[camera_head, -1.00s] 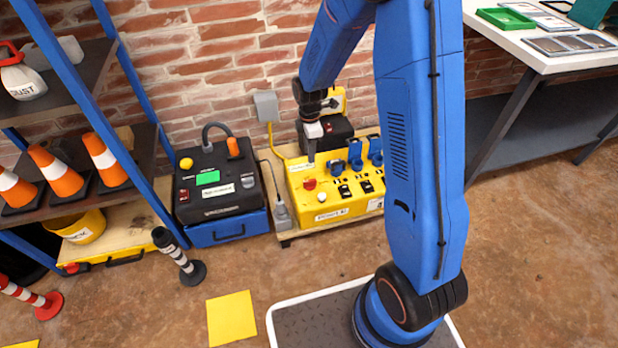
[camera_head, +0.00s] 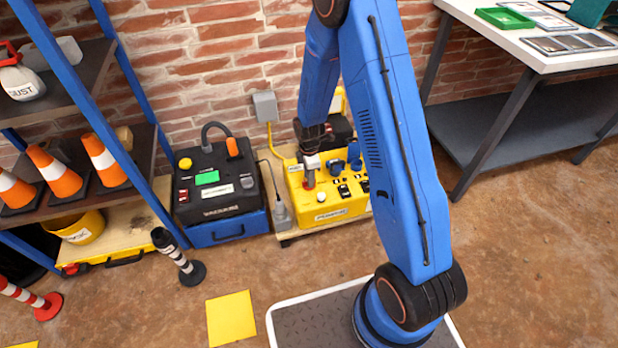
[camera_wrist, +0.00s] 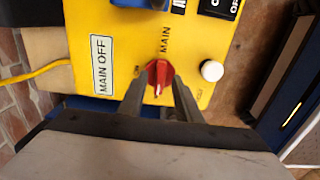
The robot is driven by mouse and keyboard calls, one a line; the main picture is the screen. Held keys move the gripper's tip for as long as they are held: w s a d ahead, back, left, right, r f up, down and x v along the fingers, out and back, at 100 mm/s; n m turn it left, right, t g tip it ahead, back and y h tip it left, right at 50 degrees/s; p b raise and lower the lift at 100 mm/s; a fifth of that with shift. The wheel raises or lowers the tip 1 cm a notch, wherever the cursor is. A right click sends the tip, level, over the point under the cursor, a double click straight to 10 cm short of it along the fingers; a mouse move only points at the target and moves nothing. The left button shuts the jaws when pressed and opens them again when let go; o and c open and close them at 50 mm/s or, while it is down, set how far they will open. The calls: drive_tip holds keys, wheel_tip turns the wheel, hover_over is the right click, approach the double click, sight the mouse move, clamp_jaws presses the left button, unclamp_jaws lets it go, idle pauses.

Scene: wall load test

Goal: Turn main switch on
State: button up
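The main switch is a red rotary knob (camera_wrist: 158,76) on a yellow box (camera_head: 335,208), with "MAIN" printed beside it and a "MAIN OFF" label (camera_wrist: 102,65) on the box in the wrist view. My gripper (camera_wrist: 158,92) is over the knob, one finger on each side of it, with the fingers apart. I cannot tell whether the fingers touch the knob. In the head view my gripper (camera_head: 309,180) points down at the box's left part and hides most of the knob.
A white button (camera_wrist: 211,70) sits close beside the knob. Black switches (camera_head: 345,191) and blue sockets (camera_head: 336,168) are on the same box. A black unit with a green screen (camera_head: 207,177) stands to the left. A grey wall box (camera_head: 265,106) hangs behind.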

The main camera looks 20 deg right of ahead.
drive_tip(key=shift+f, duration=0.2)
clamp_jaws()
